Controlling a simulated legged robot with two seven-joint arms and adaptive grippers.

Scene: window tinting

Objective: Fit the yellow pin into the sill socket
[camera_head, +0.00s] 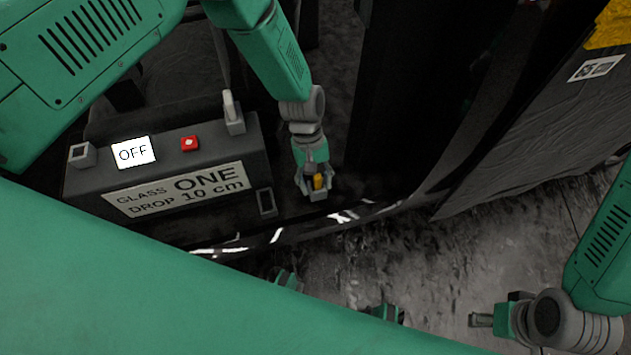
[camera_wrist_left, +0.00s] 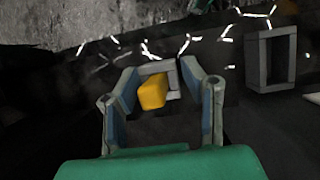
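The yellow pin (camera_head: 318,181) is a small block at the square grey socket (camera_head: 319,197) on the dark sill. In the left wrist view the pin (camera_wrist_left: 153,92) sticks out toward the camera, slightly tilted, with its far end at the socket frame (camera_wrist_left: 157,67). How deep it sits is hidden. My left gripper (camera_head: 314,184) is around the pin. In the left wrist view its fingers (camera_wrist_left: 160,72) stand apart on either side, with gaps beside the pin. My right gripper (camera_head: 481,320) is at the lower right, far from the pin; its finger gap does not show clearly.
A second grey rectangular frame (camera_head: 266,203) lies left of the socket. A dark control box (camera_head: 165,165) carries an OFF display (camera_head: 134,152), a red button (camera_head: 190,143) and a grey lever (camera_head: 233,113). A dark upright panel (camera_head: 410,90) rises right of my left gripper.

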